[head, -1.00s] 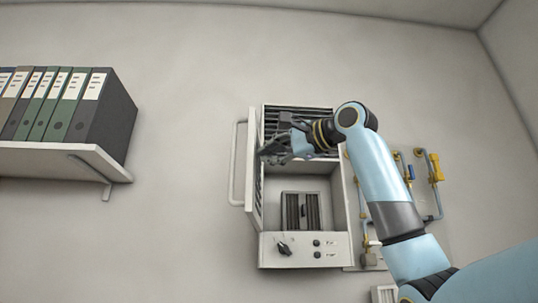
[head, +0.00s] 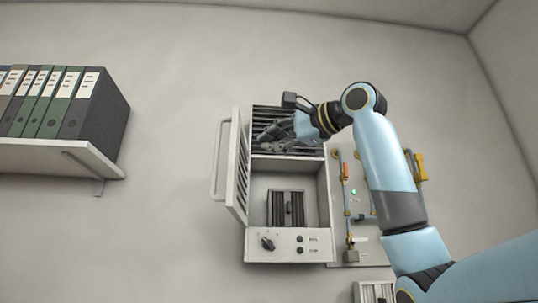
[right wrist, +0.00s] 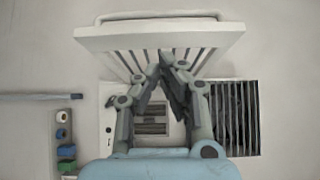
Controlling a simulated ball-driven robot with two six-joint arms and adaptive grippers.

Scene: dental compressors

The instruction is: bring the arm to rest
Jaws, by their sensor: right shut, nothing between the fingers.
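My right arm (head: 388,165) reaches up from the lower right in the head view. Its gripper (head: 262,136) hangs in front of the upper slatted part of a wall cabinet (head: 289,248), just right of the open door. In the right wrist view the fingers (right wrist: 166,62) come together at their tips with nothing held between them. The slatted door (right wrist: 158,38) lies beyond the fingertips there; I cannot tell whether they touch it. My left gripper is not in view.
The cabinet door (head: 238,168) stands open to the left, with a bar handle. Pipes and valves (head: 346,190) are on a panel right of the cabinet, partly behind my arm. A shelf (head: 60,157) with binders is at far left. Bare wall lies between.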

